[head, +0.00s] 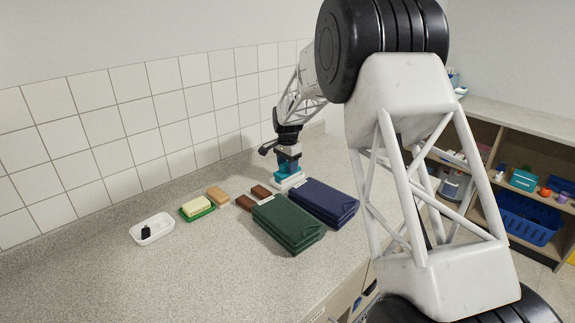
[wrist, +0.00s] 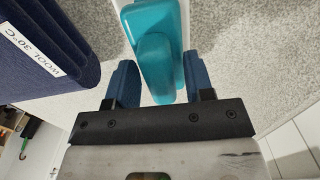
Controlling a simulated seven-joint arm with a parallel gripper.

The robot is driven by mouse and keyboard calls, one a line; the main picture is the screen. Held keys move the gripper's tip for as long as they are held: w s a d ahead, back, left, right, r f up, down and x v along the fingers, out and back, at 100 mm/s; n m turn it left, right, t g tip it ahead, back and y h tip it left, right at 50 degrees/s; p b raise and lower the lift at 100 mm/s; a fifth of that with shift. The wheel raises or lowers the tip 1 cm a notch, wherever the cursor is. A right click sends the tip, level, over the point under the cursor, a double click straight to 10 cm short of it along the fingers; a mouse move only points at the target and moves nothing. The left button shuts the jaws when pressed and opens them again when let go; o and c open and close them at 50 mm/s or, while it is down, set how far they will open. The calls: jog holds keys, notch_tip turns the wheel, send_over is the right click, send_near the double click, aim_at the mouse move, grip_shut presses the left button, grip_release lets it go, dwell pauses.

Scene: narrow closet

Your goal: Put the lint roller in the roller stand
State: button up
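A teal, rounded piece (wrist: 158,65), which looks like the lint roller's handle, lies between my gripper's (wrist: 162,75) two blue fingers in the wrist view. I cannot tell whether this white piece is the roller or the roller stand.
A folded navy cloth (head: 322,203), labelled "WOOL 30°C" in the wrist view (wrist: 40,45), lies close by. A folded green cloth (head: 287,223), brown blocks (head: 260,192), a soap dish (head: 198,212) and a white tray (head: 145,238) holding something black stand leftward. The tiled wall (head: 150,110) is behind; front counter is clear.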

jog(key=shift+r, duration=0.15)
jog(key=shift+r, duration=6)
jog(key=s+d+r+n, duration=0.1)
jog(key=s+d+r, duration=0.35)
jog(key=s, duration=0.55)
jog(key=s+d+r+n+t, duration=0.1)
jog(key=s+d+r+n, duration=0.3)
jog(key=s, duration=0.6)
jog(key=s+d+r+m, duration=0.1)
jog(key=s+d+r, duration=0.2)
jog(key=s+d, duration=0.5)
jog(key=s+d+f+n, duration=0.1)
jog(key=s+f, duration=0.1)
jog(key=s, duration=0.9)
jog(key=s+d+f+n+t, duration=0.1)
jog(key=s+d+f+n, duration=0.1)
jog(key=s, duration=0.9)
jog(key=s+d+f+n, duration=0.1)
jog(key=s+f, duration=0.2)
jog(key=s, duration=0.8)
jog(key=shift+d+f+n+t, duration=0.2)
jog(key=shift+f+n+t, duration=0.1)
jog(key=shift+n, duration=0.1)
